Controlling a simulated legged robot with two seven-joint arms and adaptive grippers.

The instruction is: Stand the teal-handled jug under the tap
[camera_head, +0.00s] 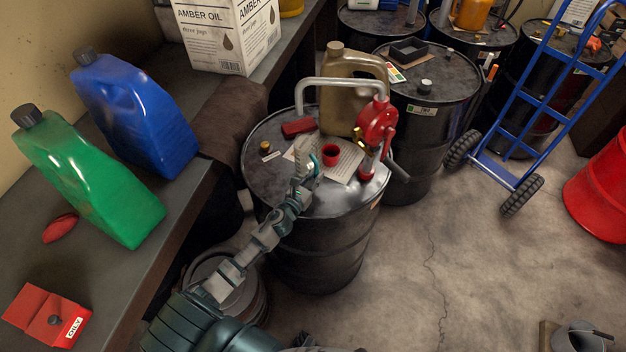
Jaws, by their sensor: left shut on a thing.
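The jug is small and red (331,151), with a teal handle on its left side. It is at the middle of the near black drum's top (261,187), over or beside a printed sheet. My left gripper (309,166) is shut on the handle, and the fingers partly hide it. I cannot tell whether the jug's base touches the drum top. The tap seems to be the red pump (378,122) with a grey pipe (338,82) that arches left and bends down, to the left of and behind the jug. My right gripper is not in view.
A red block (298,127) lies near the pipe's end. A tan jug (346,92) stands behind. Green (95,185) and blue (135,115) jugs stand on the left bench. More drums and a blue hand truck (530,105) are behind; floor at right is mostly clear.

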